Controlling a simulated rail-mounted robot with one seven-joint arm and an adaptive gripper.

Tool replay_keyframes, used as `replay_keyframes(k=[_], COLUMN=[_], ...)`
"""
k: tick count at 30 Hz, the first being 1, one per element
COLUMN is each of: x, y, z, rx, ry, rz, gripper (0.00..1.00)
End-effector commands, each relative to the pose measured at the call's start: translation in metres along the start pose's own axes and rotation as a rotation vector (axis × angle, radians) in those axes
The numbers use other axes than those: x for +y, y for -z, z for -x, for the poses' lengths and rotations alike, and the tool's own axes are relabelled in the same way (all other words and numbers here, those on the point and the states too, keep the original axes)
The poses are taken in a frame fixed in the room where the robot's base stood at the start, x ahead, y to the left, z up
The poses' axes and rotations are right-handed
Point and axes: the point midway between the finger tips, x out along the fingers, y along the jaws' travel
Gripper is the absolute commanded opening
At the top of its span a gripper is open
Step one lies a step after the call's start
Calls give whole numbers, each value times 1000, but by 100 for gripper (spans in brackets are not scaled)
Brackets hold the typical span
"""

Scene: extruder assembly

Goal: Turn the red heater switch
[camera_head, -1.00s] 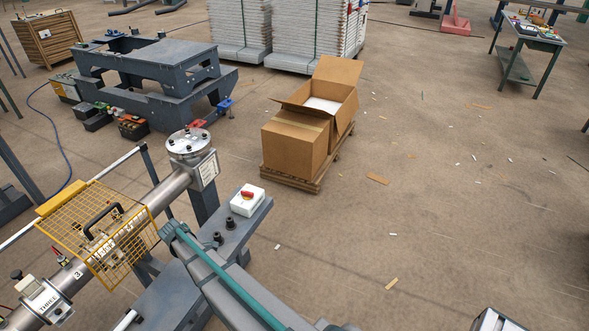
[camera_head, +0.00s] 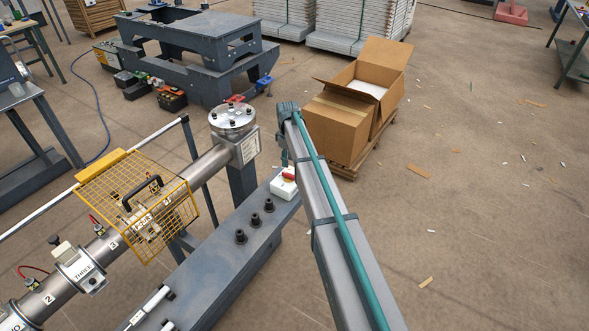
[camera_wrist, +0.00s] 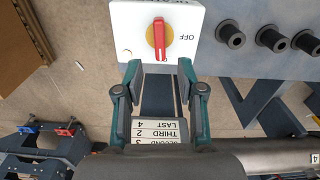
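The heater switch is a white box with a red rotary knob (camera_wrist: 159,38). It sits on the far end of the grey beam in the head view (camera_head: 287,177). In the wrist view the knob has a yellow inset, stands lengthwise up the picture, and "OFF" is printed to its right. My gripper (camera_wrist: 160,68) is open and empty, its two fingers apart at the lower edge of the white box (camera_wrist: 185,20). The knob's lower end lies just above the gap between the fingertips. I cannot tell the height gap. In the head view my arm hides part of the box.
The extruder barrel (camera_head: 188,176) with its yellow mesh guard (camera_head: 120,185) lies left of the switch. Dark bolts (camera_head: 254,220) stand on the beam near the box. A label plate (camera_wrist: 158,131) shows between my fingers. Cardboard boxes (camera_head: 336,128) stand behind on a pallet.

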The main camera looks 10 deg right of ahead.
Motion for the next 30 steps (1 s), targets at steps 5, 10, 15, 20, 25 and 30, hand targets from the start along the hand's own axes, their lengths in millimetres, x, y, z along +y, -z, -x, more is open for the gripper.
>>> replay_keyframes(k=[5,10,15,20,25,30], x=[0,0,0,0,0,0], y=[0,-1,-1,-1,-1,-1], z=[-20,-40,-58,-72,-70,-72], rx=[-1,-1,-2,-1,-1,-1], ry=[0,0,0,-1,-1,-1], rz=[0,-1,-1,-1,-1,-1], gripper=[38,38,38,38,38,38])
